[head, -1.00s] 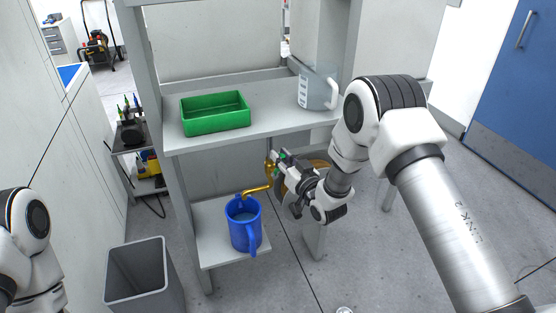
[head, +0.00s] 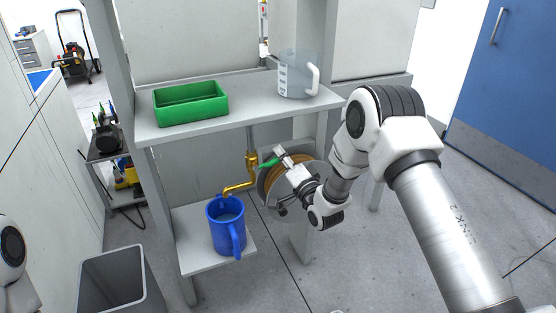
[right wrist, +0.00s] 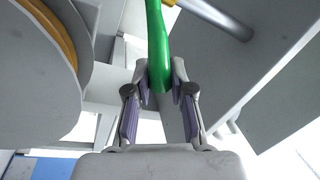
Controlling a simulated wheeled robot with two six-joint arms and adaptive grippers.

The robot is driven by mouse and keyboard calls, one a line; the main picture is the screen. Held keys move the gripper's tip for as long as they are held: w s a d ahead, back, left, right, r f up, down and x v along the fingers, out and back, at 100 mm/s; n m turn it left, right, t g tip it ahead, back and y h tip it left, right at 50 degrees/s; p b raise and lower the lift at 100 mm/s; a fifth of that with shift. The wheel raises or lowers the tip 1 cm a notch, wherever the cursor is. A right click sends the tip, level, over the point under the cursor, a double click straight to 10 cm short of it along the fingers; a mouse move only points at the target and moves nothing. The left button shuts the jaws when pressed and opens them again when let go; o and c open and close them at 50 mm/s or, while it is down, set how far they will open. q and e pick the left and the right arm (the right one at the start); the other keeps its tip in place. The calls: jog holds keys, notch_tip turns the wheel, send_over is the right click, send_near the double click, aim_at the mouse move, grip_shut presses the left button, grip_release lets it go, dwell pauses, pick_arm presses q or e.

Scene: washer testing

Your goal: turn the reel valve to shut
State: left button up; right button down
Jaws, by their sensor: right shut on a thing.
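The reel valve is a brass tap (head: 251,167) with a green lever (head: 269,163), under the shelf, beside the hose reel (head: 292,172). The lever points right from the brass body. My right gripper (head: 280,157) is shut on the lever near its free end. In the right wrist view the green lever (right wrist: 157,45) runs from the top down between the fingertips (right wrist: 160,82). The brass spout ends over a blue mug (head: 226,226). My left gripper is out of view.
The shelf (head: 235,108) above holds a green tray (head: 190,103) and a clear measuring jug (head: 298,75). The mug stands on a low shelf (head: 190,232). A grey bin (head: 112,280) stands at the lower left. The floor in front is clear.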

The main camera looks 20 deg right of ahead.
jog(key=shift+d+f+m+h+b, duration=0.2)
jog(key=shift+f+m+b, duration=0.45)
jog(key=shift+m, duration=0.45)
jog(key=shift+d+f+m+h+b, duration=0.15)
jog(key=shift+f+m+h+b, duration=0.35)
jog(key=shift+m, duration=0.6)
jog(key=shift+d+f+m+h+b, duration=0.15)
jog(key=shift+f+m+b, duration=0.55)
jog(key=shift+m, duration=0.4)
jog(key=shift+f, duration=0.1)
jog(key=c, duration=1)
grip_release()
jog(key=s, duration=0.4)
jog(key=s+f, duration=0.1)
jog(key=s, duration=0.3)
jog(key=s+f, duration=0.1)
jog(key=s, duration=0.3)
jog(key=shift+d+f, duration=0.15)
jog(key=shift+d, duration=0.05)
jog(key=shift+w, duration=0.1)
